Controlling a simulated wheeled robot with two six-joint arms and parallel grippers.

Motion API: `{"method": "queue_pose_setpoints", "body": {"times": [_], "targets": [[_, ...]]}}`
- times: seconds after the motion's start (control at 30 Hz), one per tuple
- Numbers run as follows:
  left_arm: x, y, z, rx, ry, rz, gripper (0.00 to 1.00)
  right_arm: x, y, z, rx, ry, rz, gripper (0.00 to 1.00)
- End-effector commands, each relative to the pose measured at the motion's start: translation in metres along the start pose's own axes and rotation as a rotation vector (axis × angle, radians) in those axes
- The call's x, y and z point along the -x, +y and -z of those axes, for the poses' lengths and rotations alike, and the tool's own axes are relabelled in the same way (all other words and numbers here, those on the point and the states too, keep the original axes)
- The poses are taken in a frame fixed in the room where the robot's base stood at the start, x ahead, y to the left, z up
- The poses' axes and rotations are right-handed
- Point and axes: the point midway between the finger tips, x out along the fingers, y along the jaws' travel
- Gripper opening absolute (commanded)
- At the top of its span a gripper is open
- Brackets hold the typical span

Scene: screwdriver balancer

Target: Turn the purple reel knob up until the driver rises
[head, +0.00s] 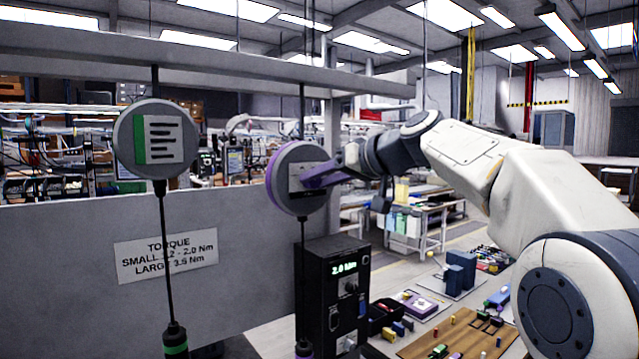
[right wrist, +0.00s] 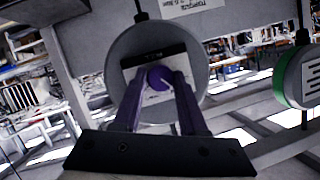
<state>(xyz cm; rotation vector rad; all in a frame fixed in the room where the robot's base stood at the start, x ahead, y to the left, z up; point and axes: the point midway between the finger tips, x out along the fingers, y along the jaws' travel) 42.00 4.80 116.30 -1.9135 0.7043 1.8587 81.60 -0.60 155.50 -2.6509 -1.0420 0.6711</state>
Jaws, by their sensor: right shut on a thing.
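The purple-rimmed reel (head: 287,203) hangs from the overhead rail on a dark cord in the head view. Its grey face fills the middle of the right wrist view (right wrist: 195,55). The purple knob (right wrist: 160,78) sits at the centre of that face. My right gripper (right wrist: 160,82) has its two purple fingers shut on the knob, one on each side. In the head view the right gripper (head: 312,176) reaches the reel from the right and covers the knob. The purple-banded driver (head: 304,347) hangs below, cut off by the bottom edge. My left gripper is not in view.
A green-marked reel (head: 155,139) hangs at left with a green-banded driver (head: 175,341) below it. A grey panel carries a torque sign (head: 166,254). A black controller box (head: 335,290) reading 2.0 Nm stands just below and right of the purple reel.

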Motion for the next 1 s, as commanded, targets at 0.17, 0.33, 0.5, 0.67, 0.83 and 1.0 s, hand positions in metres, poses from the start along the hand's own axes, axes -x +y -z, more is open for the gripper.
{"method": "queue_pose_setpoints", "body": {"times": [0.17, 0.33, 0.5, 0.67, 0.83, 1.0], "targets": [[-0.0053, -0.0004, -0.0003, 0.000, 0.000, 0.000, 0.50, 0.0002, 0.0018, -0.0007, -0.102, 0.007, 0.040, 0.00], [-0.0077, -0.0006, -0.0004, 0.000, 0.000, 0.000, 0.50, 0.0001, 0.0022, -0.0008, -0.170, 0.010, 0.068, 0.00], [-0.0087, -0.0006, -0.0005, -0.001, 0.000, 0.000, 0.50, 0.0002, 0.0024, -0.0005, -0.205, 0.012, 0.082, 0.00], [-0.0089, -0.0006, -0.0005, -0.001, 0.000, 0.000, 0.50, 0.0003, 0.0021, -0.0002, -0.217, 0.013, 0.087, 0.00], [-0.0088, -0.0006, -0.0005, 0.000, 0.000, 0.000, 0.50, 0.0004, 0.0020, -0.0001, -0.218, 0.013, 0.087, 0.00], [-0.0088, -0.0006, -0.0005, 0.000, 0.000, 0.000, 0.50, 0.0004, 0.0020, 0.0000, -0.217, 0.013, 0.087, 0.53]]}}
